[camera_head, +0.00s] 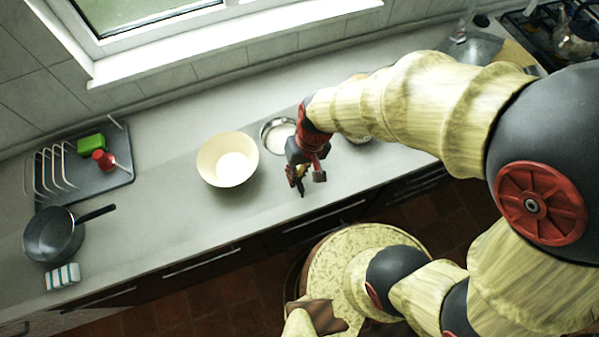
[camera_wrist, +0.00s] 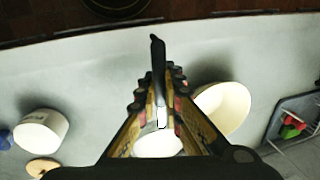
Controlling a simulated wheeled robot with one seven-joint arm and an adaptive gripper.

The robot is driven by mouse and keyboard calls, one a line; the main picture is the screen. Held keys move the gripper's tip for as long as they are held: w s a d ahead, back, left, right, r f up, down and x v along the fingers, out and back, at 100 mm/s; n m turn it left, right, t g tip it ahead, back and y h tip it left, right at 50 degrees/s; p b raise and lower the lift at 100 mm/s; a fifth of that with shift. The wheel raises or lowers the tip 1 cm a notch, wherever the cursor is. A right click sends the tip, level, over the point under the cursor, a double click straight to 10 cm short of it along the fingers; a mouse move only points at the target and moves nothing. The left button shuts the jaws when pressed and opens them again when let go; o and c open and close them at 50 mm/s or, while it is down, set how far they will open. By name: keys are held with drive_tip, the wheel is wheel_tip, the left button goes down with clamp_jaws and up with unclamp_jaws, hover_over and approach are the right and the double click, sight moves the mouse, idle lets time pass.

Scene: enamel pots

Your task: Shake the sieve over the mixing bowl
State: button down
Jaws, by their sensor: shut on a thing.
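The sieve (camera_head: 272,128) is a round metal pan with white stuff in it, just right of the mixing bowl in the head view. In the wrist view its white-filled part (camera_wrist: 158,146) shows between my fingers, with its dark handle (camera_wrist: 157,50) pointing up the picture. My gripper (camera_head: 298,174) is shut on the sieve's handle; it also shows in the wrist view (camera_wrist: 158,88). The mixing bowl (camera_head: 213,149) is wide and cream-coloured, with a white patch inside, and stands on the counter; it also shows in the wrist view (camera_wrist: 238,98). I cannot tell the sieve's height above the counter.
A dark dish rack tray (camera_head: 105,181) holds a green block (camera_head: 91,143) and a red item (camera_head: 103,159). A dark saucepan (camera_head: 52,236) and striped sponge (camera_head: 63,277) are at left. A white canister (camera_wrist: 42,130) stands near a round lid (camera_wrist: 42,166).

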drive_tip(key=a+p, duration=0.2)
drive_tip(key=a, duration=1.6)
idle(4.1)
drive_tip(key=shift+f, duration=0.15)
idle(0.4)
drive_tip(key=shift+f+b, duration=1.3)
drive_tip(key=shift+f, duration=0.55)
